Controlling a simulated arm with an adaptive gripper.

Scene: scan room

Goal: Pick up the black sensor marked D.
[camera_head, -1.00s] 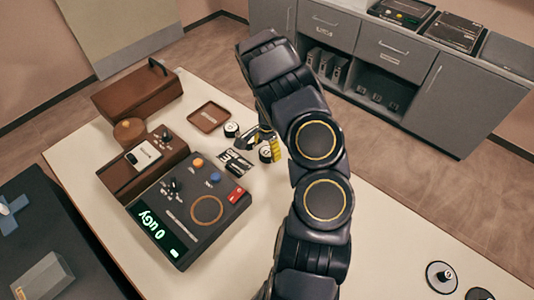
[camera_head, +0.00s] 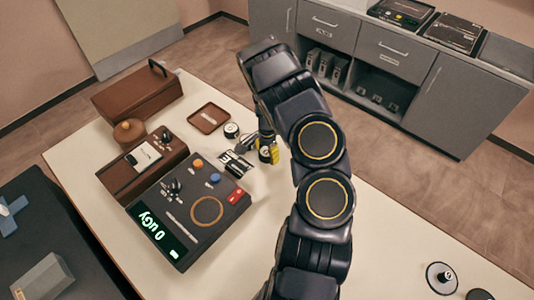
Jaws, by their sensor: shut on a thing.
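My gripper (camera_head: 269,148), with yellow finger parts, reaches down to the white table just right of the measuring console. It is shut on a small black round sensor with a pale top (camera_head: 264,156), partly hidden by the fingers. The letter on it is too small to read. Another black round sensor with a pale top (camera_head: 231,130) stands apart, to the upper left beside the brown tray. I cannot read its mark either.
The black console (camera_head: 188,213) with a green display and knobs stands left of my gripper. A black-and-white card (camera_head: 235,165) lies between them. The small brown tray (camera_head: 208,118) is behind. Black discs (camera_head: 441,278) lie at lower right. The table right of my arm is mostly clear.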

